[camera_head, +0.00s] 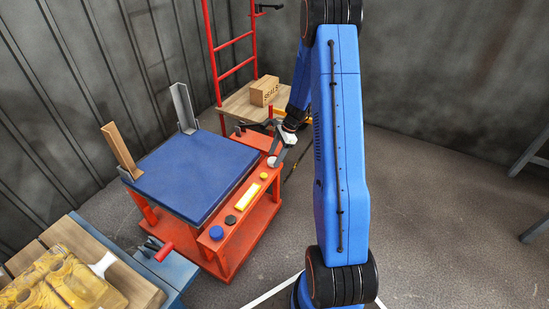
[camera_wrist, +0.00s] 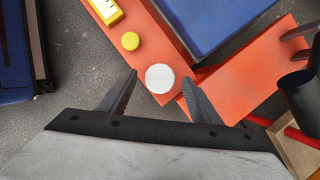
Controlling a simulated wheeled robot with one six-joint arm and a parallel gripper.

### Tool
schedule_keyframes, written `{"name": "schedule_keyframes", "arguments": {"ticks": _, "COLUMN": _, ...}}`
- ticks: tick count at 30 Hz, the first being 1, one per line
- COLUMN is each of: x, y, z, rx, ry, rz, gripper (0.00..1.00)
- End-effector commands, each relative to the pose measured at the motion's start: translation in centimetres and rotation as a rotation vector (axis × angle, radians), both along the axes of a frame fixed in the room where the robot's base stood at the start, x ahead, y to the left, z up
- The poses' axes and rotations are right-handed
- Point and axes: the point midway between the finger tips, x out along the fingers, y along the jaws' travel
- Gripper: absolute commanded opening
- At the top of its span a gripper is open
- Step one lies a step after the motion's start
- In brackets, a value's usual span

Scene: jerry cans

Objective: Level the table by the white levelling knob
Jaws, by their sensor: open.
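The white levelling knob (camera_wrist: 160,78) is a round white disc on the orange frame of the table. In the wrist view it lies between and just beyond the tips of my open gripper (camera_wrist: 160,84). I cannot tell whether the fingers touch it. In the head view my gripper (camera_head: 276,156) is over the right edge of the orange frame (camera_head: 213,262), beside the white knob (camera_head: 271,162). The blue tabletop (camera_head: 190,175) sits on this frame, and it also shows in the wrist view (camera_wrist: 212,22).
On the same frame edge are a yellow knob (camera_wrist: 130,41), a yellow-and-white level (camera_head: 248,196), a black knob (camera_head: 230,220) and a blue knob (camera_head: 216,233). A wooden block (camera_head: 264,91) stands on a red-framed shelf behind. Yellow jerry cans (camera_head: 62,281) lie at lower left.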

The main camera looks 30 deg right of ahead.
Motion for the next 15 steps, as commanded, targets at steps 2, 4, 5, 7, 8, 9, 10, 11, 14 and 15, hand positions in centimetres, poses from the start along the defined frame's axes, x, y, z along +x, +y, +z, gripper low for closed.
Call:
{"name": "schedule_keyframes", "arguments": {"ticks": 2, "x": 0.06, "y": 0.22, "z": -0.57, "rx": -0.001, "ry": 0.0, "rz": 0.001, "gripper": 0.58}}
{"name": "schedule_keyframes", "arguments": {"ticks": 4, "x": 0.11, "y": 0.32, "z": -0.82, "rx": -0.001, "ry": -0.001, "rz": 0.001, "gripper": 0.58}}
{"name": "schedule_keyframes", "arguments": {"ticks": 5, "x": 0.11, "y": 0.35, "z": -0.9, "rx": -0.001, "ry": -0.001, "rz": 0.0, "gripper": 0.58}}
{"name": "schedule_keyframes", "arguments": {"ticks": 7, "x": 0.12, "y": 0.38, "z": -0.99, "rx": 0.0, "ry": -0.001, "rz": 0.0, "gripper": 0.58}}
{"name": "schedule_keyframes", "arguments": {"ticks": 8, "x": 0.12, "y": 0.39, "z": -1.01, "rx": 0.0, "ry": -0.001, "rz": 0.0, "gripper": 0.58}}
{"name": "schedule_keyframes", "arguments": {"ticks": 9, "x": 0.12, "y": 0.39, "z": -1.02, "rx": 0.0, "ry": -0.001, "rz": 0.0, "gripper": 0.58}}
{"name": "schedule_keyframes", "arguments": {"ticks": 10, "x": 0.13, "y": 0.39, "z": -1.01, "rx": -0.001, "ry": -0.001, "rz": 0.0, "gripper": 0.58}}
{"name": "schedule_keyframes", "arguments": {"ticks": 11, "x": 0.12, "y": 0.39, "z": -1.01, "rx": -0.001, "ry": -0.001, "rz": 0.0, "gripper": 0.58}}
{"name": "schedule_keyframes", "arguments": {"ticks": 14, "x": 0.12, "y": 0.38, "z": -1.01, "rx": -0.001, "ry": -0.001, "rz": 0.0, "gripper": 0.56}}
{"name": "schedule_keyframes", "arguments": {"ticks": 15, "x": 0.12, "y": 0.39, "z": -1.0, "rx": -0.001, "ry": -0.001, "rz": 0.0, "gripper": 0.46}}
